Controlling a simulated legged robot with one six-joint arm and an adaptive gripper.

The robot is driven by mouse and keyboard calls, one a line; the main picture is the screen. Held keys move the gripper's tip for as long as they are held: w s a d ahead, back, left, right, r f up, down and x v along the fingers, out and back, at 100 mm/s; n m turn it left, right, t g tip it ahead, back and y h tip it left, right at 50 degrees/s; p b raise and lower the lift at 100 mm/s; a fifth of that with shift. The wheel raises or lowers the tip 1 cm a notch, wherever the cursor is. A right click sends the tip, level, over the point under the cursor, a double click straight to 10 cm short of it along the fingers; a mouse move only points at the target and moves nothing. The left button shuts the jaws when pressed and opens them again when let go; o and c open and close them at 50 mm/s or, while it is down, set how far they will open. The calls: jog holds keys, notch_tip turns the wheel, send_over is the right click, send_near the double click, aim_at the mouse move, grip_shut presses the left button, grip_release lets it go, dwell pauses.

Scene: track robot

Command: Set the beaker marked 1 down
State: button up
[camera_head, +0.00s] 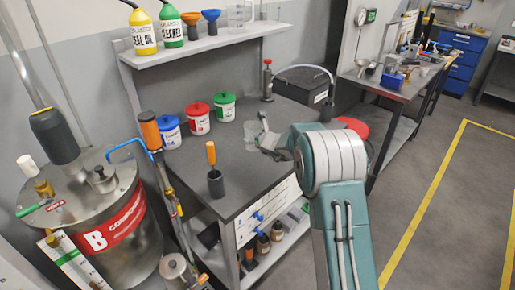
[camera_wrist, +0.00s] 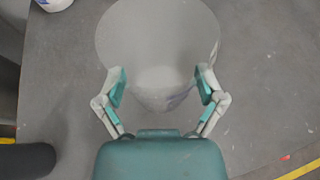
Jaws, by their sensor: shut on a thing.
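My gripper (camera_wrist: 161,86) is shut on a clear, greyish beaker (camera_wrist: 157,38), with one teal-padded finger on each side of it. The wide round rim faces the wrist camera and I see no readable mark on it. In the head view the beaker (camera_head: 252,132) shows faintly over the grey workbench top (camera_head: 235,165), left of my gripper (camera_head: 270,148). I cannot tell whether its base touches the bench top. My teal arm covers the right front part of the bench.
Blue, red and green lidded tubs (camera_head: 197,118) stand along the bench's back. A dark cup with an orange-handled tool (camera_head: 215,184) stands at the front left. The shelf (camera_head: 205,44) above holds bottles, funnels and clear beakers. Bare bench top lies between tubs and cup.

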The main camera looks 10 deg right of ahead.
jog(key=w+f, duration=0.2)
jog(key=shift+d+f, duration=0.2)
jog(key=shift+f, duration=0.15)
jog(key=shift+w+d+f, duration=0.15)
jog(key=f, duration=0.3)
jog(key=shift+d+f, duration=0.15)
jog(key=shift+d, duration=0.15)
jog(key=shift+a, duration=0.1)
jog(key=o, duration=0.9)
jog(key=shift+a, duration=0.1)
